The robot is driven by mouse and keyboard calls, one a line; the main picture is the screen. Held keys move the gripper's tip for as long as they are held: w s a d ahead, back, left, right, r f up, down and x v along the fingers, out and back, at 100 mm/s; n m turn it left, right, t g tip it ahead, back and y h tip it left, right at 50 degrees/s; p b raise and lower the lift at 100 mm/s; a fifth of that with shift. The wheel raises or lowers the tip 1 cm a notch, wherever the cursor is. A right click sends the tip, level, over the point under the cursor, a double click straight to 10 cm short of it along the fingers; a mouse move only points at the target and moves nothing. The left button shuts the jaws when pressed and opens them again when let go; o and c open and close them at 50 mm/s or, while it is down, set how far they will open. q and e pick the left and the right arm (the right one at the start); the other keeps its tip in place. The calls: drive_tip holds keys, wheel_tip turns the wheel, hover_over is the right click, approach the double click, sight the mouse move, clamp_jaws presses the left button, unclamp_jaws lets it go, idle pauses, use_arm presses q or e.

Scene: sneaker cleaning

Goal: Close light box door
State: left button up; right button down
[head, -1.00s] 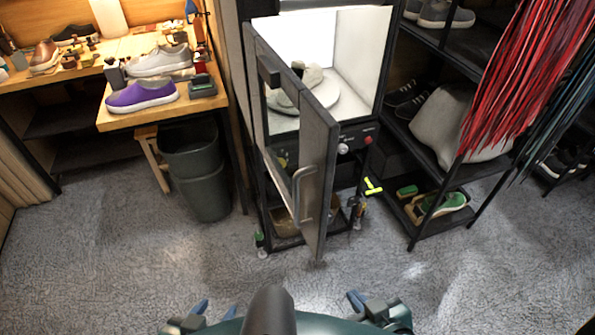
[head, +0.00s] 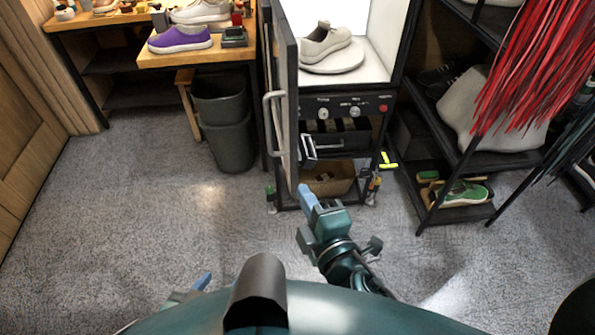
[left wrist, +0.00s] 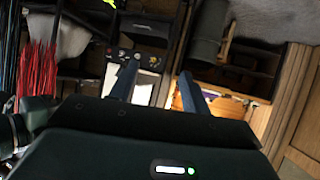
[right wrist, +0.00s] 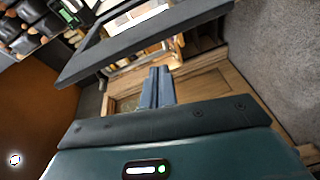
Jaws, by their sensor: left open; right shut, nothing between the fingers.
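The light box (head: 367,76) stands in the middle of the head view with a lit white interior. Its grey door (head: 286,62) stands open on the left side, seen almost edge-on, with a bar handle (head: 268,122) on its left face. My right gripper (head: 305,195) is shut and empty, beside the door's lower end; whether it touches is unclear. The right wrist view shows the shut fingers (right wrist: 158,86) and the door frame (right wrist: 145,34) above them. My left gripper (head: 202,282) is low in the head view, mostly hidden by my body; its fingers (left wrist: 160,85) are open and empty in the left wrist view.
A pale sneaker (head: 325,42) sits on a white turntable (head: 333,63) inside the box. A dark bin (head: 225,125) and workbench stand left. A shoe rack (head: 450,165) stands close on the right. Open carpet lies in front and left.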

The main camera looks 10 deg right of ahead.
sight(289, 163)
drive_tip(key=w+a+n+y+p, duration=0.2)
drive_tip(key=w+a+n+y, duration=0.15)
drive_tip(key=w+a, duration=0.45)
use_arm(q)
drive_tip(key=shift+w+a+r+y, duration=0.15)
drive_tip(key=shift+a+r+y, duration=0.1)
drive_tip(key=shift+a+y, duration=0.05)
use_arm(e)
drive_tip(key=shift+h, duration=0.45)
drive_tip(key=d, duration=0.5)
drive_tip(key=shift+w+d+r, duration=0.15)
drive_tip(key=shift+w+r, duration=0.1)
drive_tip(key=shift+w, duration=0.15)
drive_tip(key=shift+d, duration=0.15)
